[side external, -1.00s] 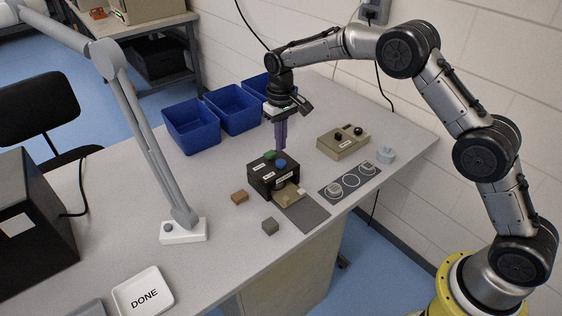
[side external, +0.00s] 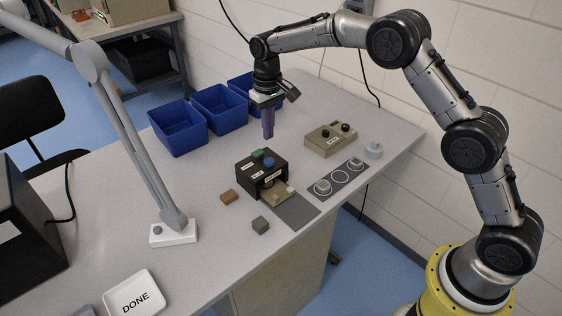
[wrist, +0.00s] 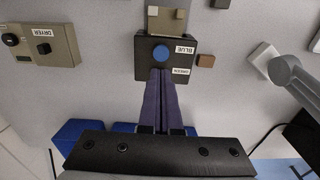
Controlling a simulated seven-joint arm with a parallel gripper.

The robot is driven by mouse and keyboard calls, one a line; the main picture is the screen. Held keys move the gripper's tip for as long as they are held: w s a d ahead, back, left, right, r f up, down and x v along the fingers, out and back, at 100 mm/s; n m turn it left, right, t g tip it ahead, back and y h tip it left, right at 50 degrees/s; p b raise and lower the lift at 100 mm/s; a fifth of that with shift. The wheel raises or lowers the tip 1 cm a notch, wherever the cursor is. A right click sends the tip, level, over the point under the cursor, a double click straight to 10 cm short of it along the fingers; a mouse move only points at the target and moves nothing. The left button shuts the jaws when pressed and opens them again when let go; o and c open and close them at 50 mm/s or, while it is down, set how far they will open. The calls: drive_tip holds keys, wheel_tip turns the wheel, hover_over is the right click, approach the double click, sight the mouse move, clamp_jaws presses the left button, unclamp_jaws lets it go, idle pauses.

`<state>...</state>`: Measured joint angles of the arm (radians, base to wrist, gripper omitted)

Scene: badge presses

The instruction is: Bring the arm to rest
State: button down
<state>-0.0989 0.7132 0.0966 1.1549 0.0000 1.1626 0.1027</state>
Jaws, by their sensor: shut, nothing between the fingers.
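My gripper (side external: 268,137) points straight down with its purple fingers pressed together, empty. It hangs in the air above and behind the black press (side external: 248,178), apart from it. The press has a green button (side external: 257,153) and a blue button (side external: 269,162) on top. In the wrist view my gripper (wrist: 162,72) shows its closed fingers reaching over the press's edge. The blue button (wrist: 161,54) lies just past the tips, by a "BLUE" label. The green button is hidden there, behind the fingers.
Blue bins (side external: 178,127) stand behind. A beige dryer box (side external: 330,139) and a grey strip with round marks (side external: 341,179) lie right of the press. Brown (side external: 229,196) and grey (side external: 260,225) blocks lie in front. A lamp (side external: 173,233) and DONE tray (side external: 135,295) are left.

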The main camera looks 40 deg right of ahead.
drive_tip(key=s+d+r+t, duration=0.1)
drive_tip(key=s+r, duration=0.2)
drive_tip(key=r, duration=0.5)
drive_tip(key=s+d+r+t, duration=0.1)
drive_tip(key=s+r+t, duration=0.1)
drive_tip(key=r, duration=0.5)
drive_tip(key=s+d+r+t, duration=0.1)
drive_tip(key=s+r, duration=0.3)
drive_tip(key=s, duration=0.2)
drive_tip(key=s+d+r, duration=0.1)
drive_tip(key=s+r, duration=0.3)
drive_tip(key=s, duration=0.3)
drive_tip(key=s+d+f+t, duration=0.1)
drive_tip(key=s+t, duration=0.1)
drive_tip(key=s, duration=1.2)
drive_tip(key=s+f, duration=0.7)
drive_tip(key=f, duration=0.2)
drive_tip(key=shift+d+g, duration=0.25)
drive_tip(key=shift+g, duration=0.05)
